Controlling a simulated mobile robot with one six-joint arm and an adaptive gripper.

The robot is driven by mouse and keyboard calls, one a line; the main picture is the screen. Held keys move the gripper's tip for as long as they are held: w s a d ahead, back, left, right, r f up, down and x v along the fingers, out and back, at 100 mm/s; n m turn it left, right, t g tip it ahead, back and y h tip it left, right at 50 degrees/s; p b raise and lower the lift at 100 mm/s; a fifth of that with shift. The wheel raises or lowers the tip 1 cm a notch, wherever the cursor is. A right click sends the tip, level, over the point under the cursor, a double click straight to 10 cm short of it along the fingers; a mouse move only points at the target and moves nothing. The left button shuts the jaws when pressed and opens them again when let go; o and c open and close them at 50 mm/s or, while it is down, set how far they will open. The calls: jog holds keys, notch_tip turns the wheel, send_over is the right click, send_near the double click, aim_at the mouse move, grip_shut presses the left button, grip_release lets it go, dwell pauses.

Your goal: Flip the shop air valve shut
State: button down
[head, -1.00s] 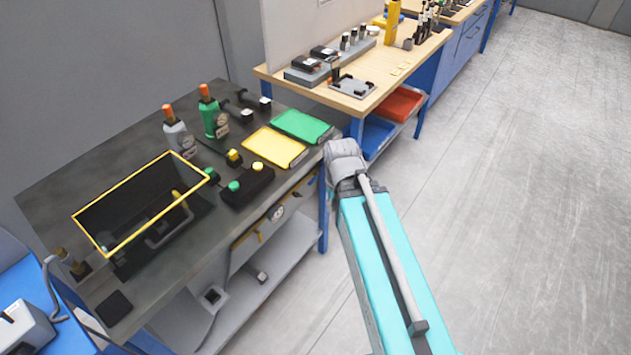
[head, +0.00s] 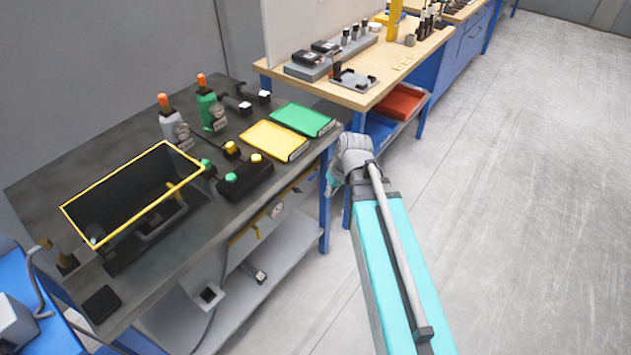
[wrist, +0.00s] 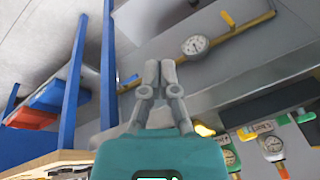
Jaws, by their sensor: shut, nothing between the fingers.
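The yellow air pipe (head: 298,187) runs under the front edge of the dark bench, with a round gauge (head: 277,211) on it. A small yellow valve lever (head: 257,231) hangs from the pipe left of the gauge. In the wrist view, which looks upside down, the gauge (wrist: 195,44) and the lever (wrist: 228,18) show beyond my gripper, up and to the right. My gripper (wrist: 159,66) is shut and empty, apart from the lever. In the head view only its teal body shows beside my wrist, near the bench's right corner; the fingers are not clear there.
The dark bench (head: 75,165) carries a yellow-rimmed bin (head: 120,180), bottles with gauges, a button box (head: 245,180), and yellow and green trays (head: 303,119). Its blue leg (head: 324,215) stands close to my gripper. A wooden bench (head: 380,96) is behind. Floor at right is clear.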

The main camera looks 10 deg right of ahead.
jog(key=w+d+f+n+t+y+b, duration=0.2)
jog(key=w+d+f+t+b, duration=0.1)
jog(key=w+b, duration=0.3)
jog(key=w+d+f+n+t+y+b, duration=0.2)
jog(key=w+d+f+n+t+b, duration=0.1)
jog(key=w+b, duration=0.4)
jog(key=shift+w+d+f+n+t+y, duration=0.2)
jog(key=shift+w+n+t+y, duration=0.15)
jog(key=shift+w, duration=1.3)
jog(key=shift+a, duration=0.15)
jog(key=b, duration=0.6)
send_over(316, 174)
jog(key=s, duration=0.3)
notch_tip(316, 174, down, 6)
jog(key=shift+w+a+f+b, duration=0.15)
jog(key=shift+w+f+b, duration=0.05)
jog(key=shift+f+b, duration=0.7)
jog(key=shift+w+a+f+b, duration=0.1)
jog(key=shift+w+f+b, duration=0.05)
jog(key=shift+f+b, duration=0.65)
